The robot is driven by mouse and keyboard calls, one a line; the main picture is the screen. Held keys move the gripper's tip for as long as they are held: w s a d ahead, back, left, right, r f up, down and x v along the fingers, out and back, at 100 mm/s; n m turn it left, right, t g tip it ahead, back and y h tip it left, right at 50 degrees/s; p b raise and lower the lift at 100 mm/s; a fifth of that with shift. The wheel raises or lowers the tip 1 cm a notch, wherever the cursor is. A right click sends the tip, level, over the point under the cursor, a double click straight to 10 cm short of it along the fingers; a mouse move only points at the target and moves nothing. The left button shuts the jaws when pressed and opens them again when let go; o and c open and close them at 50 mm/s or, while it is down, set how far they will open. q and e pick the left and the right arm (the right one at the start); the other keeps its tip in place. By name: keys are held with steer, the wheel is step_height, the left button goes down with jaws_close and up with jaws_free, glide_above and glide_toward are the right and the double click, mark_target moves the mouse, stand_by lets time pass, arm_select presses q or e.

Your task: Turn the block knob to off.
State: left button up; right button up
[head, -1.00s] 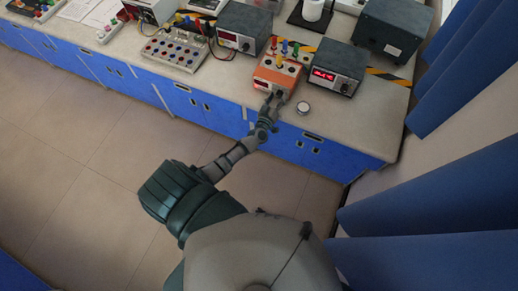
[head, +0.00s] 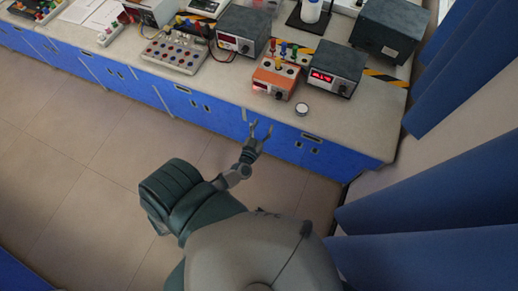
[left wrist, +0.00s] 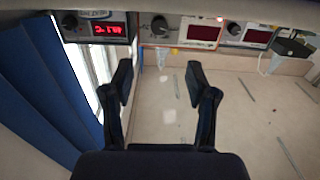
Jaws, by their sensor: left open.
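The orange block (head: 274,83) stands near the front edge of the counter, with a lit red display and a dark knob (head: 279,95) on its front. In the left wrist view, which looks upside down, the block's knob (left wrist: 160,25) shows at the top, beside a display. Its exact pointer setting is too small to read. My left gripper (head: 261,126) is open and empty, in front of the counter edge and apart from the knob. Its two spread fingers (left wrist: 158,78) also show in the left wrist view, with nothing between them. My right gripper is not in view.
A dark meter (head: 336,68) with a red readout stands right of the block. A small round silver item (head: 302,109) lies on the counter in front of it. A grey socket panel (head: 175,53) is to the left. Blue curtains (head: 430,202) hang at the right.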

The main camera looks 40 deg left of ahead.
arm_select(q)
steer(key=s+d+f+m+g+h, duration=0.2)
steer(key=s+f, duration=0.2)
steer(key=f, duration=0.6)
steer(key=s+d+f+m+g+h, duration=0.1)
steer(key=s+d+f+g+h, duration=0.1)
steer(key=s+f, duration=0.3)
steer(key=shift+s+d+f+m+g+p, duration=0.2)
steer(key=shift+d+f+m+g+p, duration=0.4)
steer(key=shift+f, duration=1.8)
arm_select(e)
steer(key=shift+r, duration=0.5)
arm_select(q)
steer(key=shift+d, duration=0.15)
